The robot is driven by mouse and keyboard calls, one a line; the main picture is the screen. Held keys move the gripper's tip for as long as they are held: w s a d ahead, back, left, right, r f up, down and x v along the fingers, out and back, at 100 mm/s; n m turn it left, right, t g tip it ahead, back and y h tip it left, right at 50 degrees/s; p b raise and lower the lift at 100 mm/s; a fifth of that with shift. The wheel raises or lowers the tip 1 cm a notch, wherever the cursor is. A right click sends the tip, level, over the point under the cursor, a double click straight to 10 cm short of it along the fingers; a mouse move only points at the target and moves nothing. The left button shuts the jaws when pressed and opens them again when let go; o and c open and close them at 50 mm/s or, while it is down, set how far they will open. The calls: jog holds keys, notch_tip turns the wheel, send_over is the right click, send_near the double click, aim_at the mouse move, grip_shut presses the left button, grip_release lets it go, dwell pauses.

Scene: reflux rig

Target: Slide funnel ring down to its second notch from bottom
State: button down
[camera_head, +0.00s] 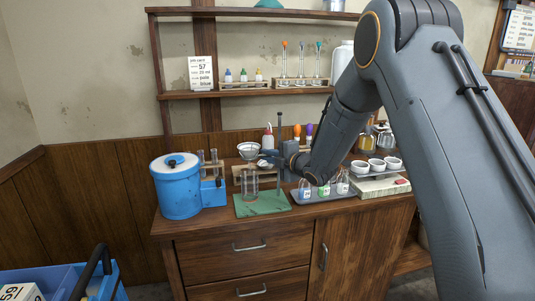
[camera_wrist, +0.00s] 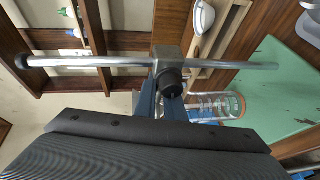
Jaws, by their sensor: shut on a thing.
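A metal rod (camera_wrist: 235,65) runs across the wrist view with a dark cap at its left end; the stand rod (camera_head: 280,125) looks upright in the head view. The funnel ring's slider block (camera_wrist: 166,54) sits around the rod, with a dark round knob (camera_wrist: 172,82) facing the camera. My gripper (camera_wrist: 160,98) is shut on the slider at the knob, its blue fingers just behind it. It also shows beside the stand in the head view (camera_head: 284,158). A white funnel-like bowl (camera_head: 248,150) is left of the stand. Any notches are too small to make out.
A blue canister (camera_head: 178,186) stands left. A tray of labelled bottles (camera_head: 323,188) and white cups (camera_head: 376,165) stand right. A shelf (camera_head: 250,94) hangs behind.

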jog(key=shift+w+d+f+b, duration=0.15)
jog(key=shift+f+b, duration=0.15)
jog(key=shift+f, duration=0.4)
jog(key=c, duration=1.8)
grip_release()
jog(key=shift+d, duration=0.15)
jog(key=shift+c, duration=0.2)
jog(key=shift+s+r, duration=0.1)
jog(key=shift+s, duration=0.1)
jog(key=b+v, duration=0.2)
jog(key=v, duration=0.5)
jog(key=shift+d, duration=0.25)
jog(key=shift+s, duration=0.1)
